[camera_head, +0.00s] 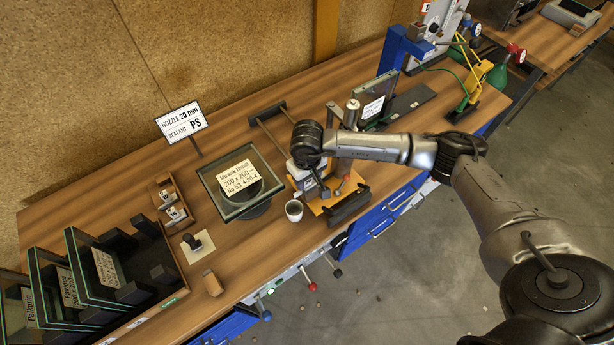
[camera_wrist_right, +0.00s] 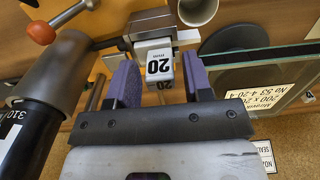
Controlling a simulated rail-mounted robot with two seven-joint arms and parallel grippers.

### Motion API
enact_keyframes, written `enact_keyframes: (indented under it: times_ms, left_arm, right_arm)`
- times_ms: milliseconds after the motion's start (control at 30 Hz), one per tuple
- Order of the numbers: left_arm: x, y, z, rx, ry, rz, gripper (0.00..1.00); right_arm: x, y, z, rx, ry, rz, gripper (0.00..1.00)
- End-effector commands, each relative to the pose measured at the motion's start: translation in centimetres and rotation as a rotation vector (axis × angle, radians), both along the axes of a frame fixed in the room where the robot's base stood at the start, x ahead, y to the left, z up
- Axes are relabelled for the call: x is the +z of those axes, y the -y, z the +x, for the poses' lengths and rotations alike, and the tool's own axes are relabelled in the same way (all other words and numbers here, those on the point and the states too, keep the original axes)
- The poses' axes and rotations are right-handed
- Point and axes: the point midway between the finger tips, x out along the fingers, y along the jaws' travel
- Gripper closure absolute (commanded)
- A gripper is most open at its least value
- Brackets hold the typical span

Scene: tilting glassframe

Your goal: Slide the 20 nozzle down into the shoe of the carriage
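The white 20 nozzle (camera_wrist_right: 160,64) shows its number between the two purple-padded fingers of my right gripper (camera_wrist_right: 160,85) in the right wrist view. Narrow gaps show on both sides of it, so the fingers look open around it. A grey metal block of the carriage (camera_wrist_right: 152,24) is right against the nozzle's far end; how deep the nozzle sits in the shoe is hidden. In the head view my right gripper (camera_head: 320,186) points down over the carriage's orange base (camera_head: 318,208), and my wrist covers much of it. My left gripper is out of view.
A white cup (camera_head: 294,210) stands close in front of the carriage. A framed glass pane (camera_head: 224,207) is to the left, with a sign (camera_head: 182,122) behind it reading nozzle 20 mm, sealant PS. A wooden rack (camera_head: 165,192) holds two more nozzles. Glass frames fill the left end.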

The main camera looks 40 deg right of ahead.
Motion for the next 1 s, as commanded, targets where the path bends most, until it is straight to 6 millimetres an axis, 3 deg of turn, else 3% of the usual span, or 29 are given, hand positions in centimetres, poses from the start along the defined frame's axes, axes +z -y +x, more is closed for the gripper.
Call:
enact_keyframes:
  times_ms: [100,467,1000]
  left_arm:
    - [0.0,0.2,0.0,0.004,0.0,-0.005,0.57]
    - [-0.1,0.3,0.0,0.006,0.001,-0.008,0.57]
    - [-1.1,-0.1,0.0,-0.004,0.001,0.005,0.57]
  right_arm:
    - [0.0,0.0,0.0,0.0,0.0,0.0,0.43]
    - [0.8,0.0,0.0,0.001,0.001,0.0,0.43]
    - [10.6,0.0,0.1,0.001,0.005,-0.001,0.43]
